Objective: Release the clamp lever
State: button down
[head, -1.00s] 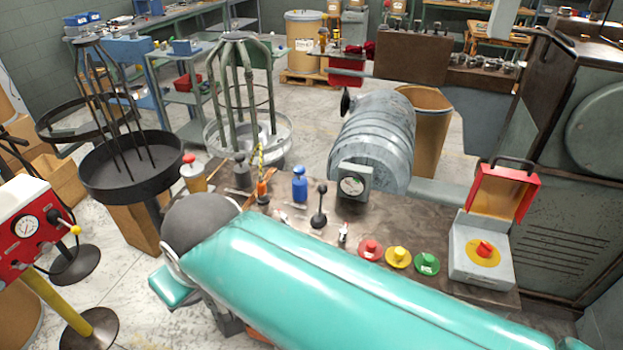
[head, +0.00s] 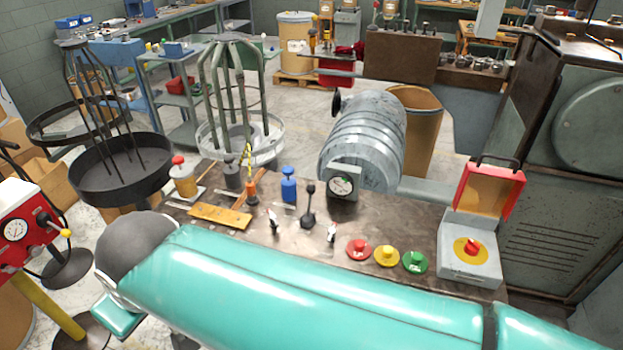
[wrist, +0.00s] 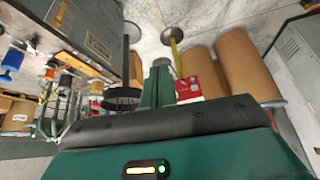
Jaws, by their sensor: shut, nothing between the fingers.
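Several handles stand on the brown bench; I cannot tell for certain which is the clamp lever. A black lever with a knob (head: 308,205) stands upright near the middle, below the gauge. Two small upright levers with whitish parts, one (head: 275,223) to its left and one (head: 332,232) to its right, stand near the front edge. A blue-topped handle (head: 288,185) and an orange one (head: 251,190) are behind. My gripper (wrist: 161,72) shows in the wrist view, shut and empty, apart from the bench handles. In the head view my teal arm hides it.
Red, yellow and green buttons (head: 387,256) line the bench front. A grey box with a red button (head: 470,248) and raised red cover is at right. A ribbed grey cylinder (head: 365,140) is behind. A red gauge panel (head: 25,230) stands at far left.

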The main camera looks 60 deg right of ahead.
jog(key=w+d+r+m+g, duration=0.1)
jog(key=w+d+m, duration=0.25)
jog(key=d, duration=0.55)
jog(key=w+d+m+g+h, duration=0.1)
jog(key=w+d+m, duration=0.25)
jog(key=d, duration=0.65)
jog(key=w+d+r+m, duration=0.1)
jog(key=w+d+m, duration=0.3)
jog(key=d, duration=0.5)
jog(key=s+d+f+m+g, duration=0.2)
jog(key=s+d+f, duration=0.3)
jog(key=d, duration=1)
jog(key=s+d+f+m+g+h, duration=0.1)
jog(key=s+d+f+m, duration=0.4)
jog(key=d, duration=1.1)
jog(key=shift+s+d+f+g, duration=0.3)
jog(key=shift+s+f+g, duration=0.05)
jog(key=shift+f+g, duration=0.15)
jog(key=shift+f, duration=0.1)
